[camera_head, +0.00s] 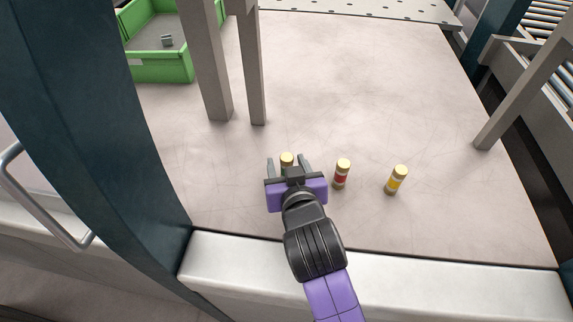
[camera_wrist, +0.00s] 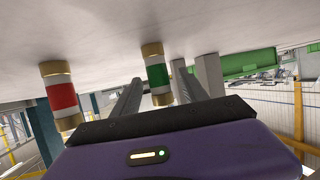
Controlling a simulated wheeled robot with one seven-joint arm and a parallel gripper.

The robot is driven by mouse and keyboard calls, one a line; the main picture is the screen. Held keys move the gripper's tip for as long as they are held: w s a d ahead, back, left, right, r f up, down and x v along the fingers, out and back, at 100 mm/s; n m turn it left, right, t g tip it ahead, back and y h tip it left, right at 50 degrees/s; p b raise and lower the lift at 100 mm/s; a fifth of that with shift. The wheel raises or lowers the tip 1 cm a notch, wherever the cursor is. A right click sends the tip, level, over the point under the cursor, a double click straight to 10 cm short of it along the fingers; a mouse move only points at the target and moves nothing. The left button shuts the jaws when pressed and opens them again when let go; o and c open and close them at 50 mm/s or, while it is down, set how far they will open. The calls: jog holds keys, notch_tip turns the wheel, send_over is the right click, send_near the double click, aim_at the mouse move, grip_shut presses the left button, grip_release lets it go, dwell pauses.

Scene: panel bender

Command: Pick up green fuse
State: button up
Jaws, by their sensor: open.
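The green fuse stands upright on the table, with gold caps and a green band. In the head view only the top of the green fuse (camera_head: 287,159) shows, between my fingers. In the wrist view the green fuse (camera_wrist: 157,76) appears upside down between the two fingers, its far end partly hidden by my gripper's body. My gripper (camera_head: 287,163) is open, its fingers on either side of the fuse; no contact is visible. The fingers also show in the wrist view (camera_wrist: 158,84).
A red fuse (camera_head: 342,173) stands just right of my gripper, and a yellow fuse (camera_head: 397,180) farther right. Grey posts (camera_head: 212,75) rise behind, at the left. A green bin (camera_head: 165,69) holding a small grey item stands at the back left. The table (camera_head: 370,80) behind the fuses is clear.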

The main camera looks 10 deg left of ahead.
jog(key=shift+x, duration=1.5)
grip_shut()
jog(key=shift+r, duration=0.2)
notch_tip(320, 180, up, 20)
jog(key=shift+f, duration=0.15)
